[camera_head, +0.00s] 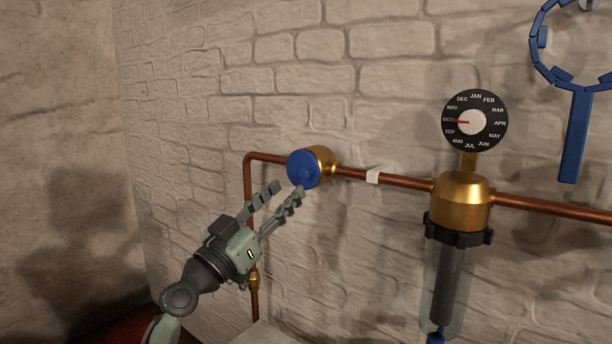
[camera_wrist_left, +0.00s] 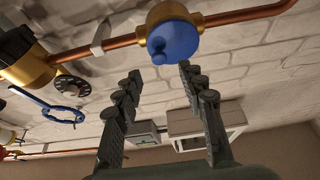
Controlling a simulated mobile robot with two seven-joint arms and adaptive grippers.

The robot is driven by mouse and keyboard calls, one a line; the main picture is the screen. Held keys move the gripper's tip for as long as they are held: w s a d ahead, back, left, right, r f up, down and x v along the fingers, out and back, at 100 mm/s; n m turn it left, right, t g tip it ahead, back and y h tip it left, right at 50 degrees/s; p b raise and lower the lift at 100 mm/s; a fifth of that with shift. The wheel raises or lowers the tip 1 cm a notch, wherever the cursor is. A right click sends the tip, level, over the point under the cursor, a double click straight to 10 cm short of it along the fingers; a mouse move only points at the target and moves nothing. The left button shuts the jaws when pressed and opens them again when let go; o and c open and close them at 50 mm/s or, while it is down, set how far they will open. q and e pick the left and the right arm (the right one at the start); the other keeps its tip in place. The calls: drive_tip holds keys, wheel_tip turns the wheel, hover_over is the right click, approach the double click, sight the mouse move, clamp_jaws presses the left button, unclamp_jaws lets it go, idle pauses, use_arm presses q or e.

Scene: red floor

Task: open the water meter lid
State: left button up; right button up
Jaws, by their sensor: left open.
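The water meter is a brass body (camera_head: 321,160) on a copper pipe, with a round blue lid (camera_head: 303,169) on its front. The lid looks closed. In the left wrist view the blue lid (camera_wrist_left: 174,42) and the brass body (camera_wrist_left: 165,13) show ahead of the fingers. My left gripper (camera_head: 289,189) is open and empty, just below the lid, with its fingers pointing up towards it. In the left wrist view the fingertips (camera_wrist_left: 159,69) stand apart below the lid, with no clear contact. My right gripper is not in view.
A copper pipe (camera_head: 405,181) runs along the brick wall to a brass filter housing (camera_head: 462,203) with a clear bowl. A month dial (camera_head: 487,122) stands above it. A blue ring wrench (camera_head: 575,135) hangs at the right. The wall left of the meter is clear.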

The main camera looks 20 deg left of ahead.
sight(303, 175)
use_arm(q)
drive_tip(key=p+x, duration=0.1)
drive_tip(key=x, duration=0.5)
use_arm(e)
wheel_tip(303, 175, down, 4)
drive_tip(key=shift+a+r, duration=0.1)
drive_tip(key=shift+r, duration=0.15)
use_arm(q)
drive_tip(key=shift+c, duration=0.5)
clamp_jaws()
